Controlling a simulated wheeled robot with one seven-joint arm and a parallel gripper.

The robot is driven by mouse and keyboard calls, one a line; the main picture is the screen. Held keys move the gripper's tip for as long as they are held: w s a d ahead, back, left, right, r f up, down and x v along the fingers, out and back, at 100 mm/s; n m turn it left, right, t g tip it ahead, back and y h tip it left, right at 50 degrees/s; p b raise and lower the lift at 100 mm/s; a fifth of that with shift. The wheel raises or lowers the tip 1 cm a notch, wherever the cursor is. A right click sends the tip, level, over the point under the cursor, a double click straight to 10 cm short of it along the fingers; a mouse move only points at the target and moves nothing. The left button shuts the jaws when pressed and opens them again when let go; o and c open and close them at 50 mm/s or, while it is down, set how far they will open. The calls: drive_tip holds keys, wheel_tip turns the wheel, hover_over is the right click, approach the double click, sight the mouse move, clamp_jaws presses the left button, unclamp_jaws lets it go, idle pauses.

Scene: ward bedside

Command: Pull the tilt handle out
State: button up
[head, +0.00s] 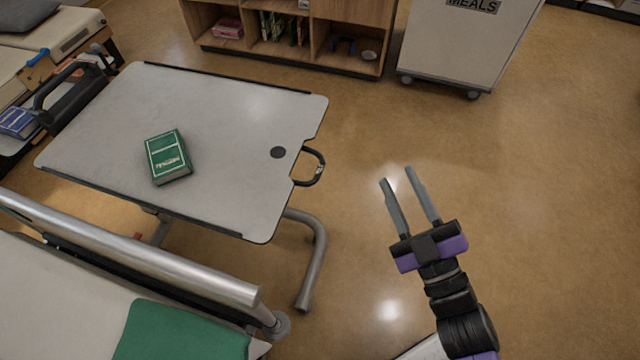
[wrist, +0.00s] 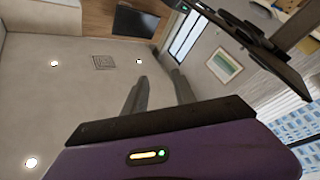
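The tilt handle (head: 313,167) is a black loop at the right edge of the grey overbed table (head: 225,110). It sits in a notch in the table's edge. My gripper (head: 399,175) is to the right of the handle, apart from it, over the bare floor. Its two fingers are spread with nothing between them. In the wrist view the fingers (wrist: 160,93) point up toward the ceiling and wall, and a dark panel edge (wrist: 255,42), which looks like the table, shows at upper right. I cannot make out the handle in the wrist view.
A green card box (head: 168,157) lies on the table. A bed rail (head: 130,250) and a green cloth (head: 180,332) are at lower left. A wooden shelf (head: 381,30) and a white meals trolley (head: 462,45) stand at the back. The floor at right is clear.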

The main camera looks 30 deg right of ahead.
sight(320, 170)
drive_tip(key=w+a+f+n+g+y+b, duration=0.3)
drive_tip(key=w+a+f+n+y, duration=0.2)
drive_tip(key=w+f+n+y, duration=0.75)
drive_tip(key=w+a+r+n+h, duration=0.2)
drive_tip(key=w+h, duration=0.1)
drive_tip(key=shift+w+a+r+n, duration=0.1)
drive_tip(key=shift+r+n, duration=0.05)
drive_tip(key=shift+n, duration=0.1)
clamp_jaws()
idle(1.0)
